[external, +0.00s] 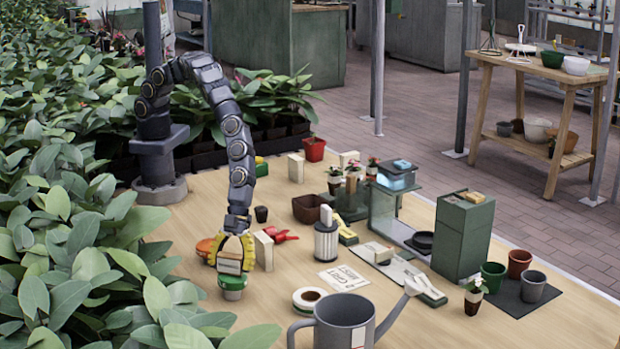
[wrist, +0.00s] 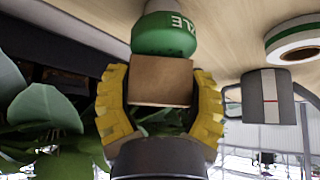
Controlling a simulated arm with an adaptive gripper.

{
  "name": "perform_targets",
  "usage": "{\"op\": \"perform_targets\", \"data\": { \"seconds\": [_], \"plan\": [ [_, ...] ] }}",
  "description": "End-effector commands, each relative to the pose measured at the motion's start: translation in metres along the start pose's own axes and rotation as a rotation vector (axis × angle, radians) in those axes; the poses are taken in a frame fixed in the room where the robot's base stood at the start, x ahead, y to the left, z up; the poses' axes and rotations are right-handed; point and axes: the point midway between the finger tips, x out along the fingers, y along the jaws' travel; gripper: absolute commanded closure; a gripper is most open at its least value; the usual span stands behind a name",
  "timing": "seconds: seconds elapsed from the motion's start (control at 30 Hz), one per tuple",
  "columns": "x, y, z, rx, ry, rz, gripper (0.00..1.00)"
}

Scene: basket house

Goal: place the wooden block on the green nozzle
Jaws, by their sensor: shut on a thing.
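My gripper (external: 231,261) has yellow fingers and points down at the front left of the table. It is shut on a wooden block (external: 229,268), which also shows between the fingers in the wrist view (wrist: 160,82). The green nozzle (external: 232,284), with white lettering on its side, stands upright on the table right under the block. In the wrist view the nozzle (wrist: 163,36) appears just beyond the block, whose edge overlaps it. I cannot tell whether block and nozzle touch.
An orange bowl (external: 205,248) sits close behind my gripper on its left. A pale upright block (external: 264,251) and a red scoop (external: 280,236) are to its right. A tape roll (external: 308,298) and a grey watering can (external: 344,322) stand front right. Leaves crowd the left.

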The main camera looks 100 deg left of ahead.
Motion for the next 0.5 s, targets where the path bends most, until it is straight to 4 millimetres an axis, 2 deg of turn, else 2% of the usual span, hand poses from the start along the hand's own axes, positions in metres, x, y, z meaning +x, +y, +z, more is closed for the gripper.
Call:
{"op": "perform_targets", "data": {
  "seconds": [0.27, 0.3, 0.37, 0.4, 0.5],
  "plan": [
    [0.0008, -0.0005, 0.0005, 0.001, 0.001, -0.001, 0.68],
    [0.0014, -0.0005, 0.0008, 0.002, 0.001, -0.001, 0.37],
    [0.0010, -0.0005, 0.0005, 0.002, 0.001, -0.002, 0.11],
    [0.0010, -0.0005, 0.0004, 0.002, 0.001, -0.002, 0.08],
    [0.0010, -0.0004, 0.0003, 0.002, 0.001, -0.002, 0.08]
  ]
}}
